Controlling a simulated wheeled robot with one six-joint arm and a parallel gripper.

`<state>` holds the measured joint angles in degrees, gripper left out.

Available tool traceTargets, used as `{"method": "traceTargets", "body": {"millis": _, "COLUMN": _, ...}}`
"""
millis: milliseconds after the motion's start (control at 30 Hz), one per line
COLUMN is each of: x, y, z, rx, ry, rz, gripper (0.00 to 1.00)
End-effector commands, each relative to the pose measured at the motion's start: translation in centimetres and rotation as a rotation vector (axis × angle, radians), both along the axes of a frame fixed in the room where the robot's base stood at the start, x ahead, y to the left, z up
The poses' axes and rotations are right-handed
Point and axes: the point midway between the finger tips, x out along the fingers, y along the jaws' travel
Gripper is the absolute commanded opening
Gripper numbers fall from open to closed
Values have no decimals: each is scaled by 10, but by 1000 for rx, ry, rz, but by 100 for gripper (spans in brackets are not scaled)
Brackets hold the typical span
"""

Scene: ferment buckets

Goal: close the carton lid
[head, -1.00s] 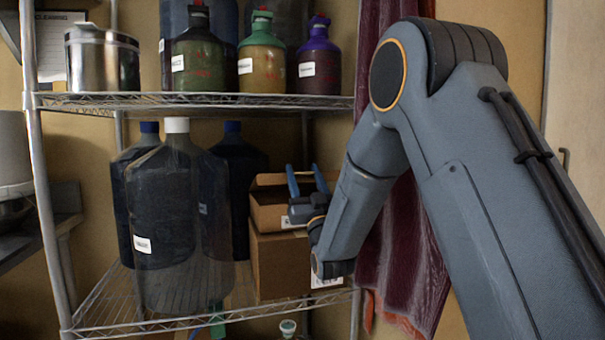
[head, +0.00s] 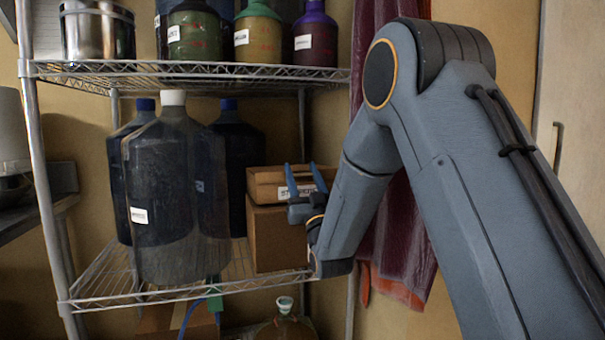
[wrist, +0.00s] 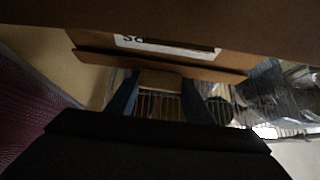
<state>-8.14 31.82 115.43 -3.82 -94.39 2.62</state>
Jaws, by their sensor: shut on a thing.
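The brown carton (head: 268,193) sits on the middle shelf, on top of another cardboard box. Its lid (head: 262,173) lies over the top, and no open inside shows now. A white label is on its front. My gripper (head: 304,178) is at the carton's front right, with its two blue fingers pointing up. In the wrist view, a small brown cardboard piece (wrist: 160,81) of the lid is between the fingers, and my gripper (wrist: 160,88) is shut on it. Whether the lid's far edges are fully down is hidden.
The lower cardboard box (head: 278,238) supports the carton. Large dark bottles (head: 165,200) stand close to its left. The upper wire shelf (head: 190,72) with coloured jugs is above. A dark red curtain (head: 400,240) hangs to the right, behind my arm.

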Motion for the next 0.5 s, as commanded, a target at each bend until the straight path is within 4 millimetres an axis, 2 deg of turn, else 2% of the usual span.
{"method": "traceTargets", "body": {"millis": 67, "x": 2, "y": 3, "z": -4, "rx": -6, "ry": 10, "rz": 3, "gripper": 6}}
{"method": "traceTargets", "body": {"millis": 100, "x": 2, "y": 3, "z": -3, "rx": -6, "ry": 9, "rz": 3, "gripper": 53}}
{"method": "traceTargets", "body": {"millis": 167, "x": 2, "y": 3, "z": -3, "rx": -5, "ry": 8, "rz": 3, "gripper": 64}}
{"method": "traceTargets", "body": {"millis": 500, "x": 0, "y": 0, "z": -2, "rx": -3, "ry": 5, "rz": -1, "gripper": 66}}
